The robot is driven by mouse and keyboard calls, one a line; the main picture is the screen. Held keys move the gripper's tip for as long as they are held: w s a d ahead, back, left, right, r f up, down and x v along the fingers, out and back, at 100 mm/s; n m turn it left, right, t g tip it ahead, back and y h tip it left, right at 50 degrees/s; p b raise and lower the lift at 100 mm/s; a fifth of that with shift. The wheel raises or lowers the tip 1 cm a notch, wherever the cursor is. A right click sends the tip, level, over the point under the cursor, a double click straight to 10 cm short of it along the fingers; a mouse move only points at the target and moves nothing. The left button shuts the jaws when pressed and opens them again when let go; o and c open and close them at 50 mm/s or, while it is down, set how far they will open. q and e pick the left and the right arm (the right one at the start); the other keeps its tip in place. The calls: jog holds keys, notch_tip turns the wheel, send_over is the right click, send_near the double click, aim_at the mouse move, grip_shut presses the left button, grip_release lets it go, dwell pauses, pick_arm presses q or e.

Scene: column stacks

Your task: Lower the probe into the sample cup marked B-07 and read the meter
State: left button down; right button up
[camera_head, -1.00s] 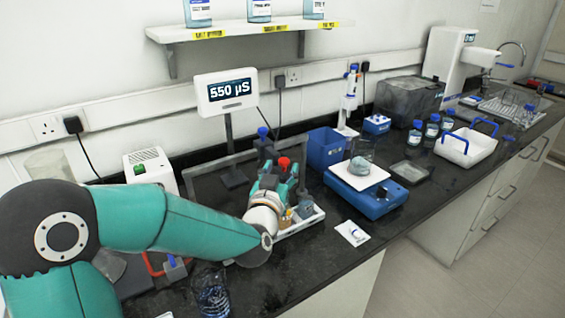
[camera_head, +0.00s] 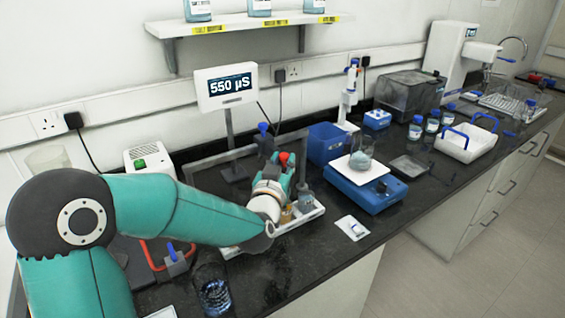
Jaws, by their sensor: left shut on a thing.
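The meter (camera_head: 226,86) stands on a post and its display reads 550 µS. My left gripper (camera_head: 282,180) is shut on a red-topped item, likely the probe (camera_head: 286,158), over a white tray (camera_head: 311,214). The fingers hide most of the item, and I cannot see whether its tip is inside a cup. An amber cup (camera_head: 286,214) and a grey cup (camera_head: 306,199) stand in the tray beside the gripper. Their labels are too small to read, so I cannot tell which is B-07. My right gripper is not in view.
A blue balance (camera_head: 366,196) bearing a beaker (camera_head: 362,155) stands right of the tray, with a blue box (camera_head: 327,146) behind. A glass of dark blue content (camera_head: 213,290) stands near the front edge. A shelf (camera_head: 250,24) hangs above.

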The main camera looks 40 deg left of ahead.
pick_arm(q)
jog(key=shift+r, duration=0.1)
notch_tip(320, 180, up, 6)
jog(key=p, duration=0.2)
jog(key=shift+r, duration=0.15)
jog(key=c, duration=1)
grip_release()
jog(key=shift+o, duration=0.5)
jog(key=v, duration=1.2)
